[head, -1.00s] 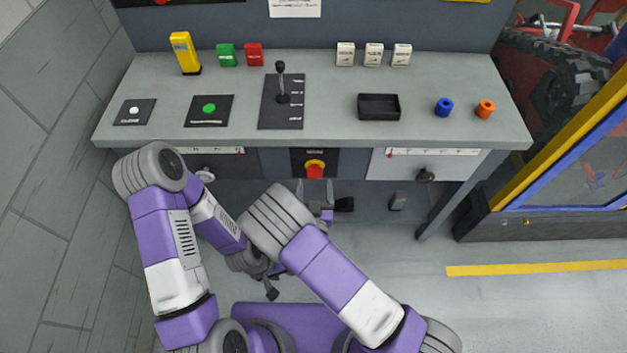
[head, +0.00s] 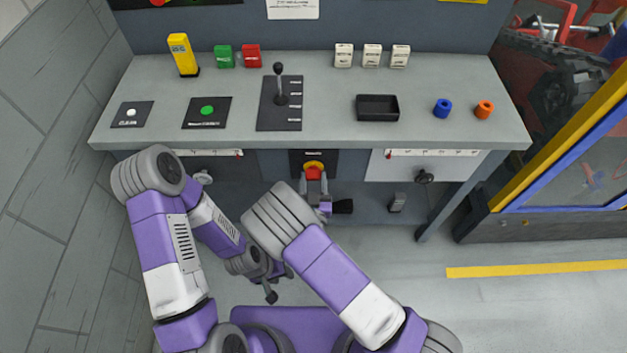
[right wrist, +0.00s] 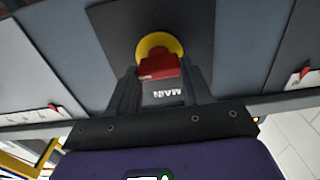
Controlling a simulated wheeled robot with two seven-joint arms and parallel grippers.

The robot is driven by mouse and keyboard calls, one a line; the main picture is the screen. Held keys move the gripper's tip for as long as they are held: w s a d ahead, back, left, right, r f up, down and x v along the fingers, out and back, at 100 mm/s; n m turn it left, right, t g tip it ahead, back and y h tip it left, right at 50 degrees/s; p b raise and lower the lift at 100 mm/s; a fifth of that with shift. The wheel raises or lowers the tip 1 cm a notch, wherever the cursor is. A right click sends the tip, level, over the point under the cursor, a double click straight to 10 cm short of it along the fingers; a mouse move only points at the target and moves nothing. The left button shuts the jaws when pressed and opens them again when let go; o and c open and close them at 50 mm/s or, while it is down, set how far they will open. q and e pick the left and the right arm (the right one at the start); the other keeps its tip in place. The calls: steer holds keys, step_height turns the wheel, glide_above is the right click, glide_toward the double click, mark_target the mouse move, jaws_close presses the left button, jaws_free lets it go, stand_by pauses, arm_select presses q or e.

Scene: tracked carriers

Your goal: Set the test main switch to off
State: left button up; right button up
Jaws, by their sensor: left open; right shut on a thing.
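The main switch (head: 314,164) is a red handle on a round yellow base, on a dark panel at the middle of the bench front. It also shows in the right wrist view (right wrist: 158,66), above a label reading MAIN. My right gripper (head: 314,182) is at the switch, its fingers either side of the red handle and shut on it. In the right wrist view the fingers (right wrist: 160,82) reach up to the handle. My left gripper (head: 269,288) is low in front of the bench, away from the switch and open; its fingers show small.
The bench top (head: 330,135) holds a lever (head: 280,85), a green button (head: 207,111), a black tray (head: 377,108) and blue and orange rings. Knobs with scales sit on the front panels, left and right of the switch. A yellow-and-blue frame (head: 575,140) stands at the right.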

steer(key=shift+n, duration=0.3)
steer(key=n, duration=0.3)
steer(key=shift+a+n, duration=0.1)
steer(key=shift+n, duration=0.2)
steer(key=n, duration=0.3)
steer(key=shift+f+n, duration=0.1)
steer(key=shift+n, duration=0.3)
steer(key=shift+a+f+n, duration=0.1)
steer(key=shift+f+n, duration=0.05)
steer(key=shift+n, duration=3.95)
steer(key=o, duration=1.1)
steer(key=shift+c, duration=0.2)
